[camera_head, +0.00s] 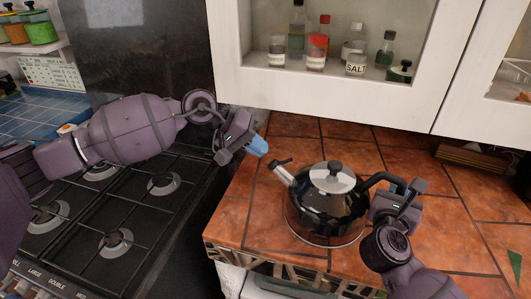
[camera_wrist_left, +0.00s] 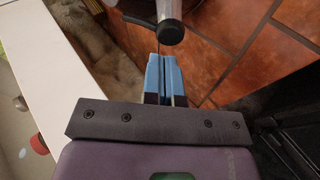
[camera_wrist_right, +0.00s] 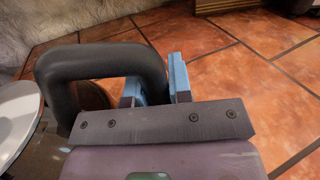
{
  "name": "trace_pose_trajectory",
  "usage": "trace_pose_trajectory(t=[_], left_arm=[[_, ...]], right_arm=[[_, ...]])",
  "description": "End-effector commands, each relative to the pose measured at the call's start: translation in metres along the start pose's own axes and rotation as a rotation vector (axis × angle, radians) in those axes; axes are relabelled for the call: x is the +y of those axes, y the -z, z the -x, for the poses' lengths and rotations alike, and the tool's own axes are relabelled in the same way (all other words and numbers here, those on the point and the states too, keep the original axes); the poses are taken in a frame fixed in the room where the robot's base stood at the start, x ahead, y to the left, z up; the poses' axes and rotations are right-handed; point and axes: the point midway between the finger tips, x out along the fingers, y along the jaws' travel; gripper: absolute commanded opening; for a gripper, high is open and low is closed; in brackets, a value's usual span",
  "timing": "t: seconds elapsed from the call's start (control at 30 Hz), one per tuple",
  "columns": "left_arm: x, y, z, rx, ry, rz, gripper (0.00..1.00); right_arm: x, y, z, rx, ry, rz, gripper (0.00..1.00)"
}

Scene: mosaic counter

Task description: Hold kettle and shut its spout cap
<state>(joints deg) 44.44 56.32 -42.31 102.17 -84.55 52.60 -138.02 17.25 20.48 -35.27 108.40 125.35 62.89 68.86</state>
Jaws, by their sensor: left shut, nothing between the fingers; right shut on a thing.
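The kettle (camera_head: 318,218), dark with a pale lid and black knob, stands upright on the tiled counter. Its metal spout (camera_head: 284,174) points up and left, with a small black spout cap (camera_head: 280,162) at the tip; I cannot tell its exact angle. In the left wrist view the dark cap (camera_wrist_left: 170,33) lies just beyond the fingertips. My left gripper (camera_head: 262,149) is shut and empty, just up and left of the cap, seemingly apart from it. My right gripper (camera_wrist_right: 155,82) is shut on the black kettle handle (camera_wrist_right: 100,58), at the kettle's right side.
A gas stove (camera_head: 130,205) lies left of the counter, under my left arm. A white wall cabinet (camera_head: 335,92) with jars hangs above the back of the counter. The counter's front edge is close to the kettle.

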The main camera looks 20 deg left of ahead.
Motion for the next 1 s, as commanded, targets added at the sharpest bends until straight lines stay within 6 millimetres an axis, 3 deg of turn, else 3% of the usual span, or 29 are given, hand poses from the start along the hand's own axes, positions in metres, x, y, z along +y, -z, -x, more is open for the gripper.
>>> trace_pose_trajectory(t=[0.3, 0.5, 0.7, 1.0], left_arm=[[-0.013, 0.004, 0.063, 0.003, 0.004, 0.002, 0.00], [-0.020, 0.004, 0.094, 0.002, 0.004, 0.002, 0.00], [-0.023, 0.004, 0.109, 0.002, 0.003, 0.001, 0.00], [-0.023, 0.004, 0.111, 0.002, 0.002, 0.000, 0.00]], right_arm=[[0.000, 0.000, 0.000, 0.000, 0.001, -0.001, 0.00], [0.000, 0.000, 0.000, 0.000, 0.001, 0.000, 0.00], [0.000, 0.000, 0.000, 0.000, 0.001, 0.000, 0.00], [-0.001, 0.000, 0.000, 0.000, 0.002, 0.000, 0.00]])
